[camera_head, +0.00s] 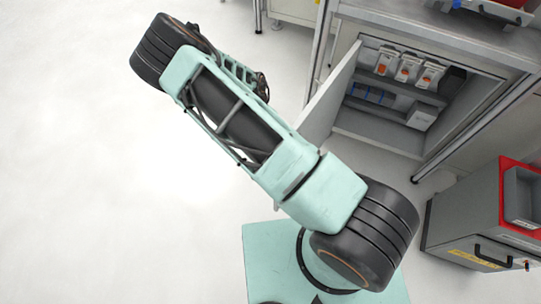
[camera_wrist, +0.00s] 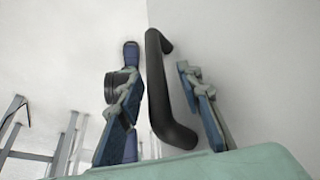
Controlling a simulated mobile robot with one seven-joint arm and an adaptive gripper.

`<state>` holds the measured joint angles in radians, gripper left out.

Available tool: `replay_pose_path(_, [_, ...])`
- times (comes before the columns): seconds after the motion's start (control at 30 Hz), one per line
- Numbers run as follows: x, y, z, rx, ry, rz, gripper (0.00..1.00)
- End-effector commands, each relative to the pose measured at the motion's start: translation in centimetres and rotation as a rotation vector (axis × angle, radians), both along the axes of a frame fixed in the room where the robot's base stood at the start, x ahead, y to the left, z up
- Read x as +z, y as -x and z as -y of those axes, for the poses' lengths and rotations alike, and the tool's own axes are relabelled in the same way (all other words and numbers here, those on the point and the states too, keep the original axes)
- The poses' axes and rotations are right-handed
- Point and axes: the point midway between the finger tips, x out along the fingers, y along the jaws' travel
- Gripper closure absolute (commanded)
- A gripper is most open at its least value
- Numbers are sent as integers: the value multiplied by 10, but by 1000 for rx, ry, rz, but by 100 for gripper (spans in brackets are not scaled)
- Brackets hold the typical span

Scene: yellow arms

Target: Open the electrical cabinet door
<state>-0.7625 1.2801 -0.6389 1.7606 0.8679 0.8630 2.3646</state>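The grey electrical cabinet (camera_head: 376,137) stands at the upper right of the head view. Its door (camera_head: 327,108) is swung partly open, so the shelves inside show. In the wrist view the pale door face (camera_wrist: 262,65) carries a black bar handle (camera_wrist: 160,92). My gripper (camera_wrist: 158,68) is open, with one blue-padded finger on each side of the handle. A gap shows between the handle and the right finger; the left finger is closer, and I cannot tell if it touches. My arm hides part of the door in the head view.
Several orange-marked switches (camera_head: 408,68) sit inside the cabinet under a worktop (camera_head: 450,36). A grey and red toolbox-like unit (camera_head: 470,215) stands at the lower right. The pale floor (camera_head: 90,190) on the left is clear.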

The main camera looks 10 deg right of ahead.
Motion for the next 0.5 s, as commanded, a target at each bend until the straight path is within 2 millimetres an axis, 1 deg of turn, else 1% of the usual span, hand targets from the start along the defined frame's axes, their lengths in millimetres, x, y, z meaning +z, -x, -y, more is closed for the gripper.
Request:
replay_pose_path(0.07, [2, -1, -1, 0, 0, 1, 67])
replay_pose_path(0.17, [11, -5, -2, 2, -2, 2, 67])
replay_pose_path(0.27, [27, -11, -5, 1, -3, 4, 67])
replay_pose_path(0.5, [75, -30, -13, 1, -3, 3, 67])
